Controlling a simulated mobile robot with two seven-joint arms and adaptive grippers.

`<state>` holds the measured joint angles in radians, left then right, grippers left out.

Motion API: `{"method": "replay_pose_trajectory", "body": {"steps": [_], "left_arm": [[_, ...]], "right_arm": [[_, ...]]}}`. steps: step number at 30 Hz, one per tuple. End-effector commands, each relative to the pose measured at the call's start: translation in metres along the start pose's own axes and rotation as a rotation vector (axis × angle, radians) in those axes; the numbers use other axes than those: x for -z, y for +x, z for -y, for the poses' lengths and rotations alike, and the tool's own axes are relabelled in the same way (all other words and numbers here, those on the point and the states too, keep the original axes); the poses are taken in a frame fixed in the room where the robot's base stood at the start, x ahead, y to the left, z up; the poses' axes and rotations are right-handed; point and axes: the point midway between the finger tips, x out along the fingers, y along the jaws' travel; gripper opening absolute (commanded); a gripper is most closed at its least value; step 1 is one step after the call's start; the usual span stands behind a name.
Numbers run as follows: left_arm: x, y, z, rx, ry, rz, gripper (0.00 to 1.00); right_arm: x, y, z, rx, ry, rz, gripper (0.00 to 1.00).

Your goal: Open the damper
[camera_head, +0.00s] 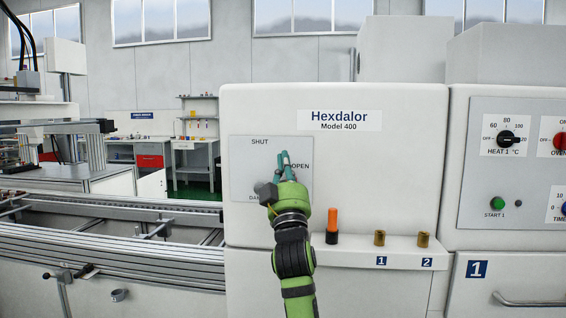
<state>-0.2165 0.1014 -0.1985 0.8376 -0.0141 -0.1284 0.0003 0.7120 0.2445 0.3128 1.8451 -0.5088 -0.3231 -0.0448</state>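The damper panel (245,155) is a light grey plate on the white Hexdalor cabinet, marked SHUT at the upper left and OPEN at the right. The label along its bottom is partly covered, with only its first letters showing. My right gripper (284,163) is in front of the panel's right part, its teal fingertips close together beside the word OPEN. A dark grey block (264,191) shows at the gripper's left; I cannot tell whether it belongs to the damper or to the gripper. The damper's handle is not clearly seen. My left gripper is out of view.
An orange-and-black bottle-like item (332,222) and two brass pieces (379,238) (423,239) stand on the cabinet's ledge, right of my arm. A control panel (515,160) with knobs is at the right. Conveyor rails (110,235) run along the left.

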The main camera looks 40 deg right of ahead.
Motion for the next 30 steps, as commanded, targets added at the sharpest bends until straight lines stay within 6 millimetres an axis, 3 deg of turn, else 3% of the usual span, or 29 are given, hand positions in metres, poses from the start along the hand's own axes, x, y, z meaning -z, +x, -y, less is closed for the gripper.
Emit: {"method": "replay_pose_trajectory", "body": {"steps": [1,3,12,18,30], "left_arm": [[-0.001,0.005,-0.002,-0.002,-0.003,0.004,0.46],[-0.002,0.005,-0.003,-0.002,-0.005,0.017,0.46],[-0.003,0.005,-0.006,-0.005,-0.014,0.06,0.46],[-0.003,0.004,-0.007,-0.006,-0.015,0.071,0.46],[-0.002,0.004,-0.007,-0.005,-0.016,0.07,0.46]], "right_arm": [[-0.005,-0.016,0.004,0.005,0.002,0.005,0.0],[-0.005,-0.03,0.005,0.005,0.002,0.004,0.0],[-0.004,-0.08,0.007,0.004,0.003,0.005,0.0],[-0.003,-0.089,0.006,0.003,0.001,0.004,0.0],[-0.002,-0.089,0.006,0.003,0.001,0.003,0.0]]}}
